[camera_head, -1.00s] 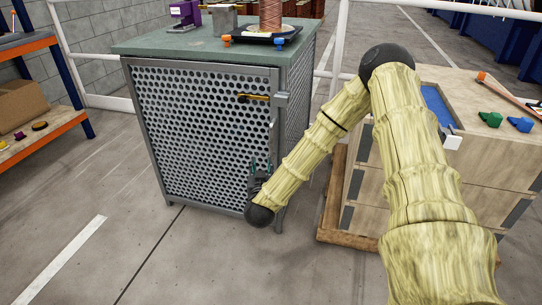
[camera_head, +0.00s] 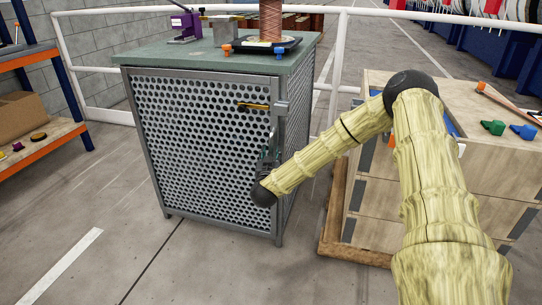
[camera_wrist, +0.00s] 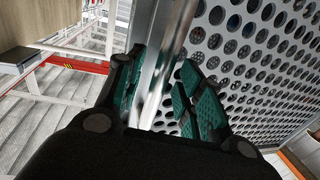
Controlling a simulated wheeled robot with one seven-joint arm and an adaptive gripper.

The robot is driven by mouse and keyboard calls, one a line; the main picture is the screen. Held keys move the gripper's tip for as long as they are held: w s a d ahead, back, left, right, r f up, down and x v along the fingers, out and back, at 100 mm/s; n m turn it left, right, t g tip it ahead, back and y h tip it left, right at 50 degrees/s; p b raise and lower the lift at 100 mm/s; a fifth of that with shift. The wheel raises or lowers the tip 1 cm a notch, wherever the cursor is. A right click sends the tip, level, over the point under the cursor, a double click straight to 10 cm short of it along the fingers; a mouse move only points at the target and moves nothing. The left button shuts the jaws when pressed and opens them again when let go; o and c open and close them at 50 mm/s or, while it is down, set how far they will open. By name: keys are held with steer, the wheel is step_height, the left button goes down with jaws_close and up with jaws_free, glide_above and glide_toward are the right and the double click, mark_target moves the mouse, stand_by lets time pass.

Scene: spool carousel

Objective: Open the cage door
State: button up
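The cage door (camera_head: 200,140) is a perforated grey metal panel on the front of the cabinet, and it appears closed in its frame. A dark and yellow latch-like part (camera_head: 254,105) sits near its upper right corner. A vertical metal bar handle (camera_head: 274,122) runs down the door's right side; it also shows in the wrist view (camera_wrist: 172,45). My gripper (camera_head: 268,158) is at the lower part of this handle. In the wrist view, my gripper (camera_wrist: 160,95) has its green-padded fingers apart, one on each side of the bar. Contact with the bar is unclear.
The cabinet top (camera_head: 190,52) holds a purple device (camera_head: 186,24), a copper spool (camera_head: 271,20) and a tray. A wooden drawer unit (camera_head: 375,195) stands right of the cabinet. A shelf (camera_head: 50,137) is at left. The floor before the door is clear.

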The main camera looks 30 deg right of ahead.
steer(key=shift+w+d, duration=0.3)
steer(key=shift+w, duration=0.05)
jaws_close()
